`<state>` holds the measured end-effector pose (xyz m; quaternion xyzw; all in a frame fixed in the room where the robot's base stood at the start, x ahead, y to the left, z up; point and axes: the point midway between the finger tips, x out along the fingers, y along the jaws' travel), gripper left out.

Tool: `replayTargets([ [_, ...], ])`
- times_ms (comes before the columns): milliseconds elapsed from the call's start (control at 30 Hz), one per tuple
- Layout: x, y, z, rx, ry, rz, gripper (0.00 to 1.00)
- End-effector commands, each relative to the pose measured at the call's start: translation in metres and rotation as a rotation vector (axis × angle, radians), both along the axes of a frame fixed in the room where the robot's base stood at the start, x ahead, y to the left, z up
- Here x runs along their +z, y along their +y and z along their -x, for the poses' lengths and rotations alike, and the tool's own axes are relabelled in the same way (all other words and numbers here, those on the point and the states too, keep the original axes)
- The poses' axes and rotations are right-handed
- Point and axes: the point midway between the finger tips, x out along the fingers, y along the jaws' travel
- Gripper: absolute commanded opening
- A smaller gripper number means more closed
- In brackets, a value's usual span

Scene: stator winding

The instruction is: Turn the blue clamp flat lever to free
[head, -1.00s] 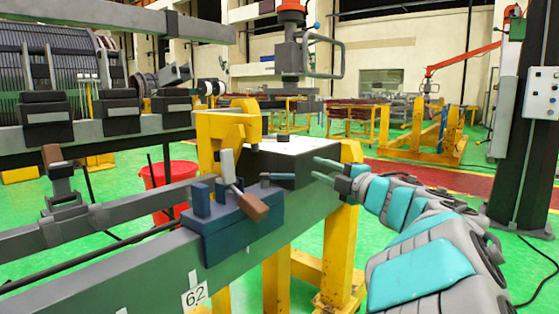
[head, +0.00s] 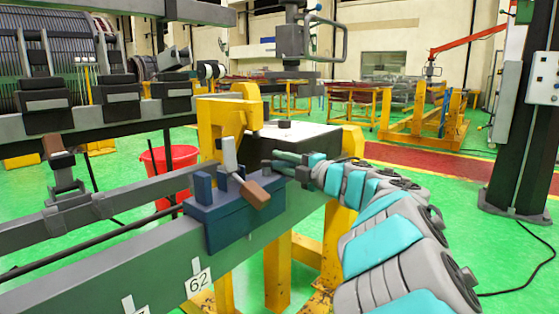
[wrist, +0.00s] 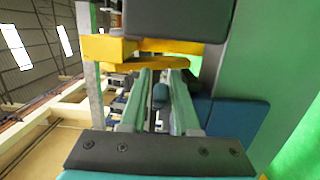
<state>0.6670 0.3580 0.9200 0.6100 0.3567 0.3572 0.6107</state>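The blue clamp (head: 232,222) sits on the green beam. A lever with a pale grey upper part (head: 230,156) and a brown end (head: 257,195) slants across its front. A small dark flat lever (head: 267,165) sticks out at the clamp's right side, partly hidden by my gripper. My gripper (head: 284,162) has come in from the right and is at this lever. In the wrist view, the two green fingers (wrist: 162,95) are apart, with a dark blue rounded lever end (wrist: 160,95) in the gap between them. I cannot tell whether they touch it.
A yellow bracket (head: 228,115) stands just behind the clamp, and a dark block with a white top (head: 300,140) lies behind my gripper. A red bucket (head: 168,165) is on the floor at left. Free room lies to the right, above the green floor.

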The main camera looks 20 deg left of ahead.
Motion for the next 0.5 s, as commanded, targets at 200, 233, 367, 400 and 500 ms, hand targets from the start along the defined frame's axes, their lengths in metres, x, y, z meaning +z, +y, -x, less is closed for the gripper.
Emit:
replayTargets([
  [200,-0.0004,0.0081,-0.0054,-0.003,0.001,0.0,0.3],
  [233,-0.0004,0.0081,-0.0054,-0.003,0.001,0.0,0.3],
  [367,-0.0004,0.0078,-0.0052,-0.003,0.001,0.0,0.29],
  [400,-0.0004,0.0079,-0.0051,-0.003,0.001,0.0,0.24],
  [500,-0.0004,0.0078,-0.0051,-0.002,0.001,0.0,0.13],
])
